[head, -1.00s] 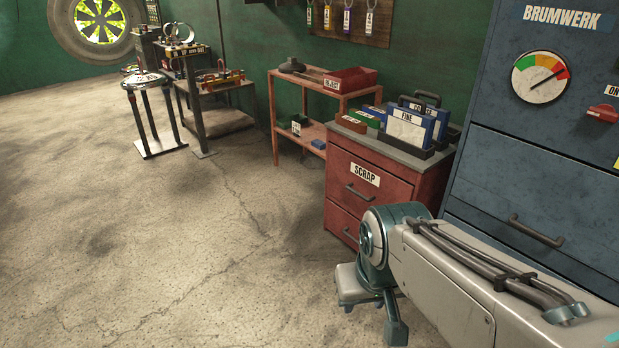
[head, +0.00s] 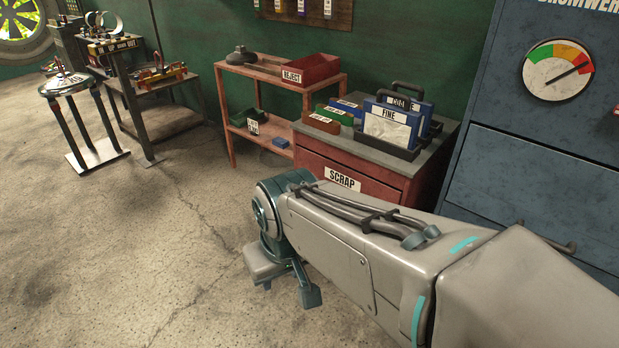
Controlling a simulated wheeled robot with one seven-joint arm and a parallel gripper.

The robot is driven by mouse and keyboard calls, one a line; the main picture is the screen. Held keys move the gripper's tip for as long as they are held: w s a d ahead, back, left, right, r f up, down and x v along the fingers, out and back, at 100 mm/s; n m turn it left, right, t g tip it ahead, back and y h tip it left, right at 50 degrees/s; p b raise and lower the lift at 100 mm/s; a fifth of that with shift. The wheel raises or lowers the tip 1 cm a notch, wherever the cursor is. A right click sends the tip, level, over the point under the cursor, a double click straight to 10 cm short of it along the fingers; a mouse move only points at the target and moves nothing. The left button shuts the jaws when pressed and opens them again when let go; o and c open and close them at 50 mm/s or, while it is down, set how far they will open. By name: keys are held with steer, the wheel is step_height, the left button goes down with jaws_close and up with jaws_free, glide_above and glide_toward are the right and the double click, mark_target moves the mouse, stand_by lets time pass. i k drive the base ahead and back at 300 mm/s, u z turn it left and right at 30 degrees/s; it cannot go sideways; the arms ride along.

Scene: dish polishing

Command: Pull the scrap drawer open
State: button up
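The scrap drawer (head: 367,182) is the top drawer of a red cabinet (head: 416,192) with a grey top, right of the middle in the head view. It bears a white SCRAP label and looks shut. My arm covers its lower part, and its handle is hidden. My gripper (head: 286,290) hangs at the end of my arm, in front and to the left of the cabinet, apart from it as far as I can see.
A large blue machine (head: 540,150) stands close on the right.

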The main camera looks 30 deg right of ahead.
mark_target(324, 168)
steer(key=z, duration=0.75)
steer(key=i, duration=0.9)
steer(key=z, duration=0.9)
